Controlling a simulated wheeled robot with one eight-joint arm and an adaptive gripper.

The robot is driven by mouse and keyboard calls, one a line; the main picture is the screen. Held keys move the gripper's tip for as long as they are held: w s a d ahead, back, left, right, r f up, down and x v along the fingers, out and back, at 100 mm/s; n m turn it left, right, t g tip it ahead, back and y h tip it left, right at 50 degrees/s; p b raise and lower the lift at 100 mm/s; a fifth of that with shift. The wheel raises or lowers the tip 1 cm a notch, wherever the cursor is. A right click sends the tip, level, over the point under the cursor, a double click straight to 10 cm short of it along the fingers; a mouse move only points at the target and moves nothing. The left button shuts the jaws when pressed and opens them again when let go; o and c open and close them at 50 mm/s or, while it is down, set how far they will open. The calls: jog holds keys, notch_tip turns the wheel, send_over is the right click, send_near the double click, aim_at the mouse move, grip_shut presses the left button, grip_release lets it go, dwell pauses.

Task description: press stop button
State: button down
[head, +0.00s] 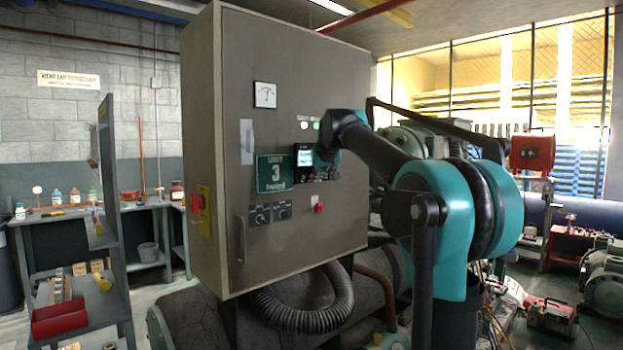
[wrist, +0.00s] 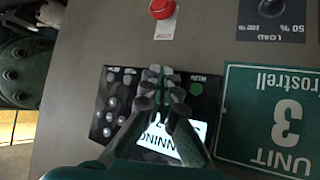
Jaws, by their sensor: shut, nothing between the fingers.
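The dark control panel (head: 302,182) is on the grey cabinet front, and its screen (head: 304,154) is lit. In the wrist view the panel (wrist: 103,122) appears upside down, with several small buttons, a green hexagonal button (wrist: 196,89) and a partly covered screen (wrist: 190,152) reading "RUNNING". My gripper (wrist: 160,78) is shut and empty, its fingertips in front of the panel's button area; contact cannot be told.
A green "UNIT 3" sign (head: 276,173) is beside the panel, with two dials (head: 271,214) below. A red button (head: 196,203) on a yellow plate is on the cabinet's side. A shelf (head: 113,210) stands at left. Machinery (head: 605,280) stands at right.

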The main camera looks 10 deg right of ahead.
dwell(0.3)
jog(key=shift+w+a, duration=0.25)
jog(key=shift+w, duration=0.1)
jog(key=shift+w+a, duration=0.2)
jog(key=shift+w, duration=0.1)
dwell(0.6)
dwell(0.4)
jog(key=shift+s+d, duration=0.45)
jog(key=shift+s, duration=0.2)
jog(key=s+d, duration=0.1)
jog(key=s, duration=0.1)
jog(key=s+d, duration=0.2)
dwell(0.4)
dwell(0.4)
